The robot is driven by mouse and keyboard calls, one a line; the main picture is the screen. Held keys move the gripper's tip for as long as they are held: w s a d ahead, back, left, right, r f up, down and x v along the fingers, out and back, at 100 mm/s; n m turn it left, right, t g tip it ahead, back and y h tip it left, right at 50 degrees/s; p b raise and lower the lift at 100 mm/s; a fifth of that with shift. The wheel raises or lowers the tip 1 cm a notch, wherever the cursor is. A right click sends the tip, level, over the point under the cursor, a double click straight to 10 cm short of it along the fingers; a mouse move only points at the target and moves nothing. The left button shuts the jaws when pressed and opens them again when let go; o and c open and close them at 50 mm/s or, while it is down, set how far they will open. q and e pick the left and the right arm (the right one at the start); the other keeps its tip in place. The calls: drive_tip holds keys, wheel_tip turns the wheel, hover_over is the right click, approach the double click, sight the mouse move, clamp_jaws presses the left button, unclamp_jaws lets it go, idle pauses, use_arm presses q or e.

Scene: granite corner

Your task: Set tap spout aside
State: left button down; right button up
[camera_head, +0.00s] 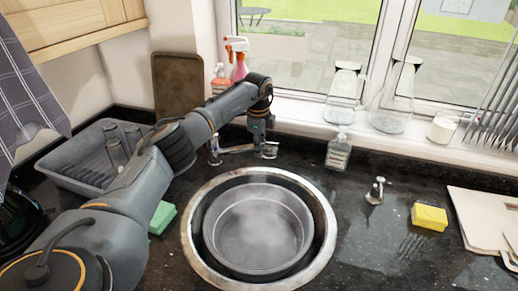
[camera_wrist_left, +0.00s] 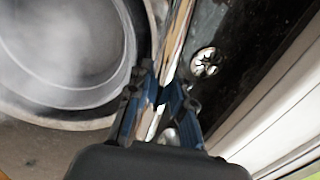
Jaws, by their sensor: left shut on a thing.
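The chrome tap spout (camera_head: 237,149) lies roughly level behind the round sink (camera_head: 188,237), near its back rim and not over the bowl. My left gripper (camera_head: 264,148) reaches over from the left, points down and is shut on the spout near its right end. In the left wrist view the fingers (camera_wrist_left: 160,98) close around the shiny spout (camera_wrist_left: 180,35); the fingers hide part of it. My right gripper is in neither view.
A grey round pan (camera_head: 258,232) sits in the sink. A soap bottle (camera_head: 339,152), small chrome fitting (camera_head: 375,190) and yellow sponge (camera_head: 429,216) stand to the right. A dish rack (camera_head: 62,163) and green sponge (camera_head: 162,217) are left. Spray bottles (camera_head: 238,60) stand behind my arm.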

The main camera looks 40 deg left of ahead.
use_arm(q)
drive_tip(key=c, duration=1.2)
unclamp_jaws()
drive_tip(key=shift+o, duration=0.2)
drive_tip(key=shift+r, duration=0.1)
wheel_tip(320, 180, up, 12)
drive_tip(key=s, duration=0.1)
drive_tip(key=shift+d, duration=0.15)
